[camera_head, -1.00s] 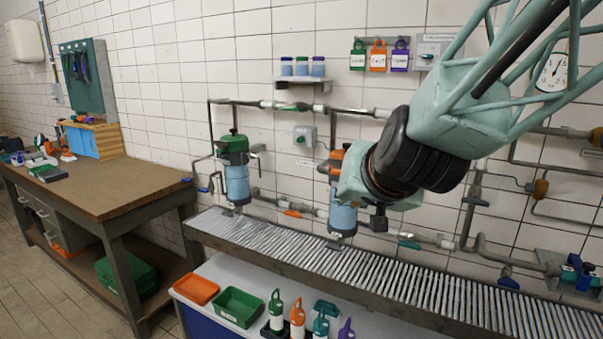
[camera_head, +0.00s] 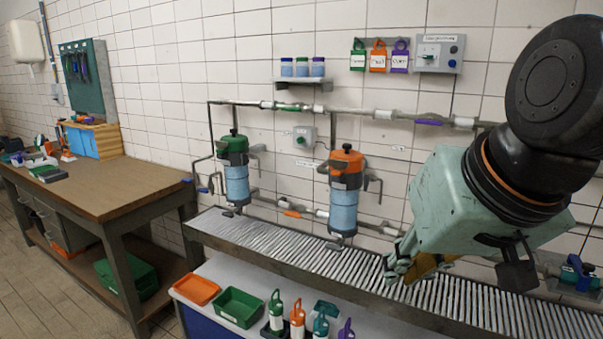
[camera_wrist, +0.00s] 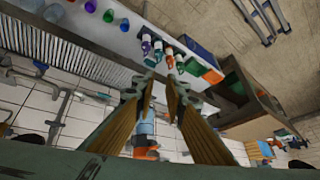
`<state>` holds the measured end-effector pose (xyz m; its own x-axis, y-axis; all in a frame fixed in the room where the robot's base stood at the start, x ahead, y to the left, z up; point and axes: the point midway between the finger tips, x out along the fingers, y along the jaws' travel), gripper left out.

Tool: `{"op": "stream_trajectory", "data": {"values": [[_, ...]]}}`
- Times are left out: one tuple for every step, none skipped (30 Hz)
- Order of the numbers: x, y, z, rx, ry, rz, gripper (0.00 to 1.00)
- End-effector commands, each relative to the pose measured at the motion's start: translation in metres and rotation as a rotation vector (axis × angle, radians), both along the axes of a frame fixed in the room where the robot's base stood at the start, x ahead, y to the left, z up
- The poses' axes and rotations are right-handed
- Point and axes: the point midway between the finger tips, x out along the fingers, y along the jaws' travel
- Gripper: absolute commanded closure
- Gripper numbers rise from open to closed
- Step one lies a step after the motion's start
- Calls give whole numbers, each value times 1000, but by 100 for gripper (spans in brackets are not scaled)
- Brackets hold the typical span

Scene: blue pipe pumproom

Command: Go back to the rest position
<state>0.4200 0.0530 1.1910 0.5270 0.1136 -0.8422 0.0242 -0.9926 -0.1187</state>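My gripper (camera_head: 402,262) is at the right of the head view, in front of the conveyor's slatted top, partly hidden by my pale green wrist. In the wrist view its two fingers (camera_wrist: 161,84) stand apart with a gap between them and hold nothing. The wrist view looks tilted over the shelf, bench and wall.
An orange-topped filter (camera_head: 344,190) and a green-topped filter (camera_head: 235,175) stand behind the roller conveyor (camera_head: 290,245). Pipes run along the tiled wall. A wooden workbench (camera_head: 95,190) is at left. Green (camera_head: 238,307) and orange (camera_head: 196,289) bins sit on the lower shelf.

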Motion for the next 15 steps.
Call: {"op": "stream_trajectory", "data": {"values": [[-14, -5, 0, -9, 15, 0, 88], [-21, -8, 0, -16, 27, 1, 88], [-32, -11, -1, -25, 41, 2, 88], [-40, -14, -2, -31, 53, 2, 88], [-48, -17, -3, -38, 66, 3, 88], [-59, -21, -3, -48, 81, 4, 88], [-67, -24, -4, -54, 93, 3, 88], [-76, -27, -5, -60, 106, 3, 88], [-86, -31, -6, -69, 121, 2, 88], [-94, -33, -7, -76, 131, 1, 88], [-101, -36, -7, -82, 142, -1, 88], [-110, -39, -8, -90, 156, -2, 88], [-116, -42, -9, -95, 164, -3, 88], [-122, -44, -10, -101, 174, -4, 88], [-128, -46, -10, -105, 182, -6, 88]]}}
